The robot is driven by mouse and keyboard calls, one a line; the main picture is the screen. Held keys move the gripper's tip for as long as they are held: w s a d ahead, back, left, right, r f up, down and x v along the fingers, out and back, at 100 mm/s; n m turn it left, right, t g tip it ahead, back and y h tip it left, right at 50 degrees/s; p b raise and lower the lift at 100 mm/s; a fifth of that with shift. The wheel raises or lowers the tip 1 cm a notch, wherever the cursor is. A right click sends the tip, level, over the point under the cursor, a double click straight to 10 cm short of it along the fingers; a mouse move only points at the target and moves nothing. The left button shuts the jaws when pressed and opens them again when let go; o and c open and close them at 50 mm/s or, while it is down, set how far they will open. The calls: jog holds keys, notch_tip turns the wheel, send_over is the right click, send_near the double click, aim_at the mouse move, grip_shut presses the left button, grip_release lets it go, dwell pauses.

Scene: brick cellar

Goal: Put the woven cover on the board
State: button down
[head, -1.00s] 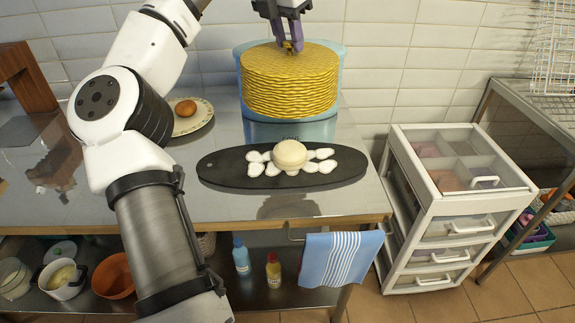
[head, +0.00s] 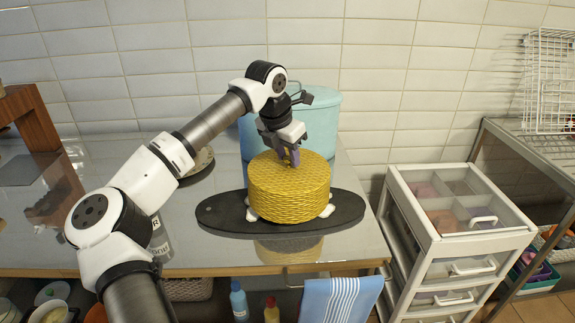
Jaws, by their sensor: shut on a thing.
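The woven cover (head: 290,195) is a round yellow basket-weave dome with a flat top. It sits over the middle of the dark oval board (head: 225,212), and hides the pale round item that was there. White pieces (head: 327,210) peek out at the cover's lower edge on both sides. I cannot tell whether the rim rests fully on the board or on these pieces. My gripper (head: 290,158) is at the top of the cover, pointing down, shut on its top grip, which the fingers mostly hide.
A light blue tub (head: 322,125) stands behind the cover against the tiled wall. A plate (head: 199,163) is partly behind my arm. A white drawer unit (head: 455,245) stands to the right of the table. A striped towel (head: 340,299) hangs at the front edge.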

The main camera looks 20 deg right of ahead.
aim_at(287, 168)
jog(key=shift+f+p, duration=0.3)
jog(key=shift+f, duration=1.6)
jog(key=shift+f, duration=0.15)
jog(key=c, duration=1)
grip_release()
jog(key=shift+c, duration=0.2)
jog(key=shift+r, duration=0.3)
jog(key=b+v, duration=0.2)
jog(key=v, duration=0.9)
jog(key=shift+a+r, duration=0.2)
jog(key=shift+r, duration=0.15)
jog(key=shift+s, duration=0.15)
